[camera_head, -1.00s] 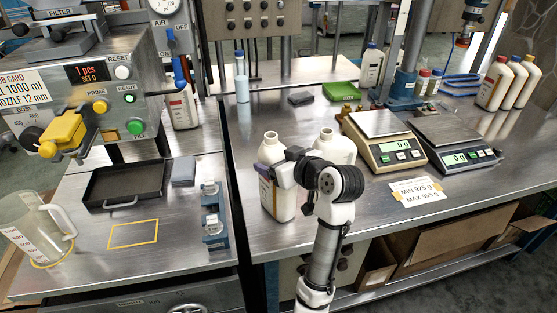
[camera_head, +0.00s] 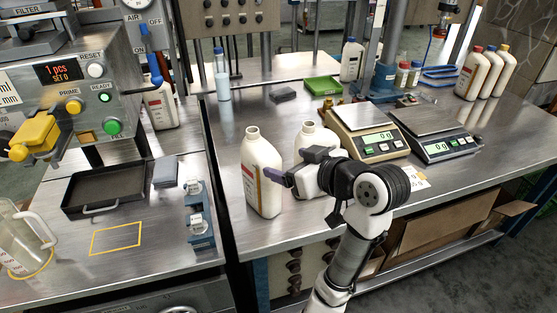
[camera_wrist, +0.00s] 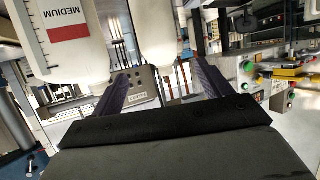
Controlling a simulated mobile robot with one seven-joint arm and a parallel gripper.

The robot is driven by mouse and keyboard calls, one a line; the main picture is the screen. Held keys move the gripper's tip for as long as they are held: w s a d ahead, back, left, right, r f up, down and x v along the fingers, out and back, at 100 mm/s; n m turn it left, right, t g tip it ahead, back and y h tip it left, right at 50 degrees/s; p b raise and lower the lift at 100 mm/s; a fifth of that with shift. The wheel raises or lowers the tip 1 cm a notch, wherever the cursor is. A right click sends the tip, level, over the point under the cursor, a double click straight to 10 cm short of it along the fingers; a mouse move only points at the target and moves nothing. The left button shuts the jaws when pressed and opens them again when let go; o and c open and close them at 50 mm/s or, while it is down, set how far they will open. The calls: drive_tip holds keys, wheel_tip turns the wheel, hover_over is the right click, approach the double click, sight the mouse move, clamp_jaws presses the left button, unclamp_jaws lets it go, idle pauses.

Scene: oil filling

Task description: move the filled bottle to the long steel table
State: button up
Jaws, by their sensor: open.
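In the head view, an uncapped white bottle (camera_head: 260,172) stands upright on the long steel table (camera_head: 350,215), near its left front edge. A second uncapped white bottle (camera_head: 311,138) stands just right of it, partly hidden by my gripper (camera_head: 277,178). The gripper is open and empty, with a purple finger overlapping the first bottle's right edge. I cannot tell if it touches. In the upside-down wrist view, the open fingers (camera_wrist: 160,88) show with a bottle labelled MEDIUM (camera_wrist: 65,40) at left and another white bottle (camera_wrist: 155,30) above the gap. The fill level is hidden.
Two scales (camera_head: 366,135) (camera_head: 434,133) stand right of the bottles. Capped bottles (camera_head: 487,72) stand at the far right. The filling machine (camera_head: 75,85), a dark tray (camera_head: 102,188) and a clear jug (camera_head: 22,240) are at left. The table's left front strip is clear.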

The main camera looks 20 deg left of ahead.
drive_tip(key=shift+s+d+r, duration=0.1)
drive_tip(key=shift+s+d, duration=0.05)
drive_tip(key=shift+d, duration=0.1)
